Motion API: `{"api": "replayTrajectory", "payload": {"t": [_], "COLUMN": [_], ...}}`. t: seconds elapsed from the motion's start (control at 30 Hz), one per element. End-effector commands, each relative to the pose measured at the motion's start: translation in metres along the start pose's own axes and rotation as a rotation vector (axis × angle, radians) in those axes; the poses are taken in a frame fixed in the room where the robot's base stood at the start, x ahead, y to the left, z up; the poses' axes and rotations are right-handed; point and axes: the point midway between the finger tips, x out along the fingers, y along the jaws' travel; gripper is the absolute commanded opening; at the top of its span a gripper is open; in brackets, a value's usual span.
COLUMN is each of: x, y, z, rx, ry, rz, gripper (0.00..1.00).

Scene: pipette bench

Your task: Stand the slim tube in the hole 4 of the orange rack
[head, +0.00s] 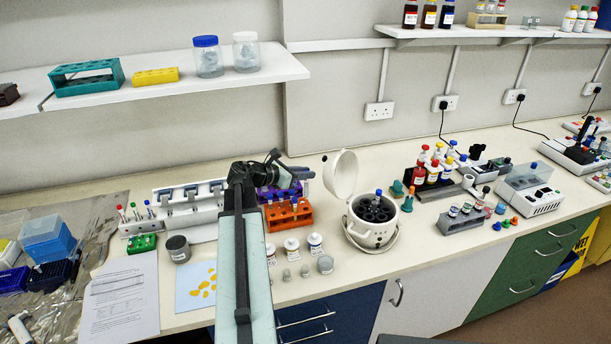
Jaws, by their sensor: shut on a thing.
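The orange rack (288,215) stands on the bench in the middle left, with open holes in its top; I cannot read the hole numbers. My gripper (300,172) is at the end of my arm, above and behind the orange rack, over the purple rack (300,189). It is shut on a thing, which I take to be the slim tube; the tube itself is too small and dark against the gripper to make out. The gripper is apart from the orange rack. My arm hides part of the bench left of the rack.
A round white centrifuge (371,228) with its lid up stands right of the rack. Several white-capped jars (292,246) stand in front of the rack. A white pipette stand (190,205) is on the left. A shelf (180,85) hangs above.

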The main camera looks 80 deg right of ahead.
Motion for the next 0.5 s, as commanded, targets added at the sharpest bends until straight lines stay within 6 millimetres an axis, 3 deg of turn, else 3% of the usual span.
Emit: {"api": "replayTrajectory", "payload": {"t": [0.5], "x": [0.02], "y": [-0.001], "z": [-0.048], "rx": [0.001], "ry": [0.0], "rz": [-0.002], "gripper": [0.0]}}
